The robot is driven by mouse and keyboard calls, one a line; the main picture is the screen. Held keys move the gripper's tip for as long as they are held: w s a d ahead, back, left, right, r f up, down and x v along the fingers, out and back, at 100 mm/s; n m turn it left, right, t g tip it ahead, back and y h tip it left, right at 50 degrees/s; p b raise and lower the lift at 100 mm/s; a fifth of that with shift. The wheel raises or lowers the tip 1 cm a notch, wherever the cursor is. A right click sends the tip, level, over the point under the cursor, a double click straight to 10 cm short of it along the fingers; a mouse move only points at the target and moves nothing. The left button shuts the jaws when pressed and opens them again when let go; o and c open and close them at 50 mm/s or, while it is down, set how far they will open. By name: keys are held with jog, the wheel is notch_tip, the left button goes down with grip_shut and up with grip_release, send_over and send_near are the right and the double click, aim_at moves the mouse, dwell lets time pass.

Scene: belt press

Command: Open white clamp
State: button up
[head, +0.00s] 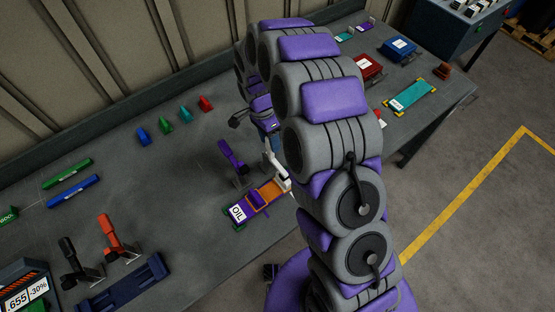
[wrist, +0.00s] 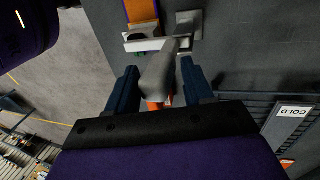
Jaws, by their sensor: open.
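The white clamp (head: 277,168) stands on the workbench at the right end of an orange and purple piece labelled OIL (head: 238,212), partly hidden by my arm. In the wrist view, the light grey-white clamp handle (wrist: 157,78) points towards my gripper, and its base plate (wrist: 187,22) is on the dark bench. My gripper (wrist: 160,70) is open, its two dark blue fingers on either side of the handle. A gap shows on the right; contact on the left cannot be told. The fingers are mostly hidden in the head view.
A purple clamp (head: 232,158) stands just left of the white one. Black (head: 78,260) and orange-red (head: 115,238) clamps are at lower left. Small coloured blocks (head: 165,125) lie behind. A red box (head: 368,66) and teal plate (head: 412,95) are at right.

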jog(key=shift+s+f, duration=0.1)
jog(key=shift+f, duration=0.4)
jog(key=w+a+f, duration=0.3)
jog(key=w+a, duration=0.2)
jog(key=w, duration=0.2)
jog(key=shift+w+f, duration=0.3)
dwell(1.8)
dwell(0.4)
